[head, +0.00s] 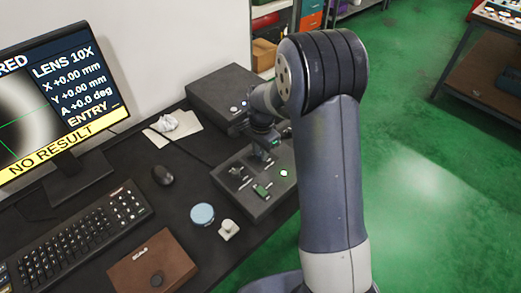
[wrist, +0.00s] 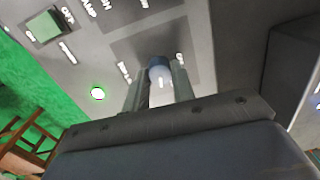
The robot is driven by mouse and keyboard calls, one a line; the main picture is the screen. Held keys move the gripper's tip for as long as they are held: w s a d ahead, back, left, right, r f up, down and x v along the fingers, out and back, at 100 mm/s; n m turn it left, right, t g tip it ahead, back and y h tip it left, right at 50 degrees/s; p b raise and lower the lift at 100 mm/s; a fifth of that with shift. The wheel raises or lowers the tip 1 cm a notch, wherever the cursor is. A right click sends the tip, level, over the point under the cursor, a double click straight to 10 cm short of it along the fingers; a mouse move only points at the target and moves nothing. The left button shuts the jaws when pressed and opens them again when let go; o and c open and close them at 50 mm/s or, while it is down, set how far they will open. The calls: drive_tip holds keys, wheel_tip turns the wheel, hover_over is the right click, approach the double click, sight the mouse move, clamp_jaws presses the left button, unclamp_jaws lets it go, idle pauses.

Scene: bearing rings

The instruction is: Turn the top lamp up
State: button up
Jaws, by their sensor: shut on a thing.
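The grey control box (head: 262,207) stands near the right edge of the dark desk, and its panel fills much of the wrist view (wrist: 75,70). My gripper (head: 264,146) is over the far right part of this box. In the wrist view my gripper (wrist: 160,85) has its two fingers shut on a small round blue-grey knob (wrist: 159,63) with a white mark. The knob sits on a darker panel patch. The labels around it are too blurred to read, so I cannot tell its setting. In the head view my gripper hides the knob.
A green-lit lamp (head: 283,173), a green switch (head: 262,191) and a small black lever (head: 238,171) are on the same box. A dark box (head: 222,92) stands behind. The monitor (head: 62,100) reads "NO RESULT". A blue disc (head: 202,214) lies in front.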

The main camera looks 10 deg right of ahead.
idle(0.3)
drive_tip(key=o, duration=1)
wheel_tip(320, 180, up, 11)
drive_tip(key=shift+s+d+f, duration=0.1)
drive_tip(key=shift+s, duration=0.05)
